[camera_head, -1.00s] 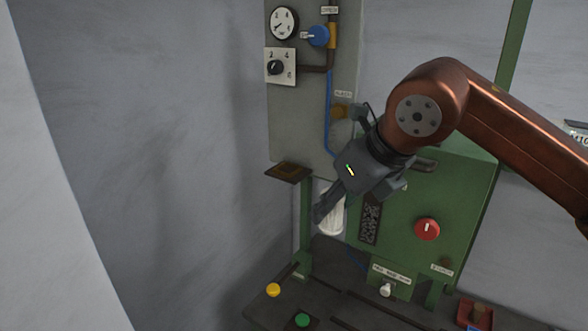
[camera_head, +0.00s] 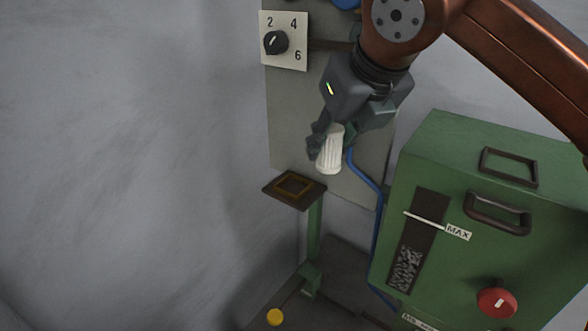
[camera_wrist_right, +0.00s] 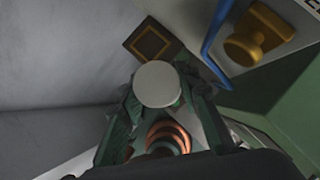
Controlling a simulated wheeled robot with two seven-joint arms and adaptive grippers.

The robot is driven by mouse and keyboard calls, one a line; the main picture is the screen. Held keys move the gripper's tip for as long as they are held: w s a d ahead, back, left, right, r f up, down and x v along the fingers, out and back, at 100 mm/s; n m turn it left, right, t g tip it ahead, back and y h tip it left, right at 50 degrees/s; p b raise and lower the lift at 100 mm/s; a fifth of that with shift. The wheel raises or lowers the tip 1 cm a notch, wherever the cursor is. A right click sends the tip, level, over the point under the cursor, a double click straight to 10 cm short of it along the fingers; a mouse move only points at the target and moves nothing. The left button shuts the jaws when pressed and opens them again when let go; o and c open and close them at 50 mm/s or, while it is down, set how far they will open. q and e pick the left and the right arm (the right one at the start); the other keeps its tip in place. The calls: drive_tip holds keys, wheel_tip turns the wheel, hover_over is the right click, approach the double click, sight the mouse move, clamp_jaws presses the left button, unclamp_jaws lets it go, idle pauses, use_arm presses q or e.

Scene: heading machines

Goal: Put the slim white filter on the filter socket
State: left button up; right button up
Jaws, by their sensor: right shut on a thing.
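The slim white filter (camera_head: 330,150) is a ribbed white cylinder, slightly tilted. My right gripper (camera_head: 322,143) is shut on it and holds it in the air in front of the grey panel, above and right of a small brown plate. In the right wrist view the filter's round pale end (camera_wrist_right: 157,84) sits between the fingers of my right gripper (camera_wrist_right: 160,98). A brass-coloured fitting (camera_wrist_right: 250,38), which looks like the filter socket, is on the panel at upper right there, apart from the filter. My right gripper and arm hide it in the head view. My left gripper is out of view.
The brown plate (camera_head: 272,188) with a yellowish square outline stands on a green post. A blue pipe (camera_head: 366,172) runs down the panel (camera_head: 290,120). A green machine box (camera_head: 450,165) with handles and a red knob (camera_head: 497,303) stands to the right. Open space lies left.

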drive_tip(key=w+a+f+p, duration=0.1)
drive_tip(key=w+f, duration=0.1)
drive_tip(key=w, duration=0.1)
drive_tip(key=w+a+f, duration=0.2)
drive_tip(key=w, duration=0.1)
drive_tip(key=w+a+f+p, duration=0.1)
drive_tip(key=w+a+f, duration=0.1)
drive_tip(key=w+f, duration=0.1)
drive_tip(key=shift+w+a+f+p, duration=0.1)
drive_tip(key=shift+p, duration=0.25)
drive_tip(key=shift+a+f, duration=0.15)
drive_tip(key=shift+f, duration=0.35)
drive_tip(key=shift+a+f, duration=0.1)
drive_tip(key=x, duration=0.3)
drive_tip(key=shift+f+p, duration=0.3)
drive_tip(key=shift+f, duration=0.45)
drive_tip(key=shift+s+r, duration=0.1)
drive_tip(key=shift+s, duration=0.35)
drive_tip(key=shift+w+f, duration=0.15)
drive_tip(key=shift+f, duration=0.1)
drive_tip(key=o, duration=1.2)
drive_tip(key=shift+r, duration=0.1)
drive_tip(key=shift+c, duration=0.2)
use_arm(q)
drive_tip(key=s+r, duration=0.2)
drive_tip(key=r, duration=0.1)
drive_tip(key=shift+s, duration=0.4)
